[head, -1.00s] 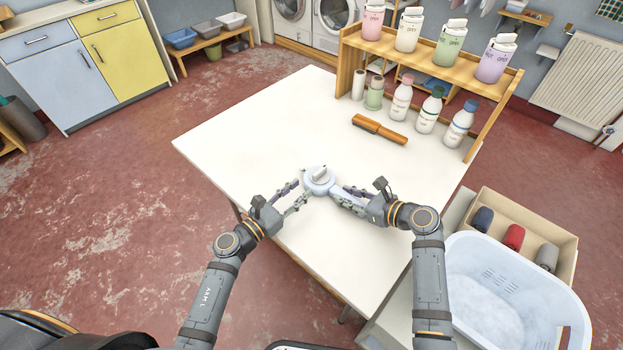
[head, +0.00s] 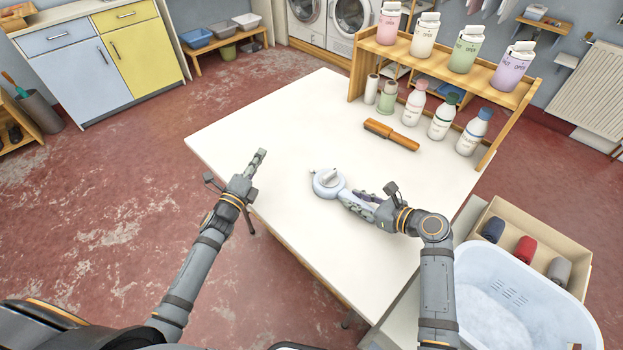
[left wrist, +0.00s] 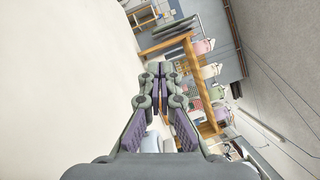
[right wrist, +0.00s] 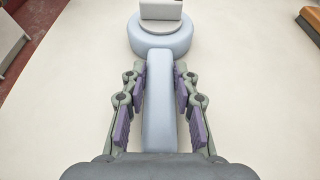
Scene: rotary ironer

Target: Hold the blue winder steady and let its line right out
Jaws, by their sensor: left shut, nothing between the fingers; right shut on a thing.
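The pale blue winder (head: 327,184) lies on the white table (head: 250,130), a round body with a grey crank piece on top and a handle. My right gripper (head: 352,198) is shut on the winder's handle; in the right wrist view the handle (right wrist: 160,105) runs between the fingers and the round body (right wrist: 160,38) is just ahead of them. My left gripper (head: 260,160) is shut and empty, above the table's left part, apart from the winder. In the left wrist view its fingertips (left wrist: 162,70) are together. I cannot make out any line.
A brush with an orange-brown back (head: 390,134) lies behind the winder. Several bottles stand under a wooden shelf (head: 440,65) at the back right. The table's left part is clear.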

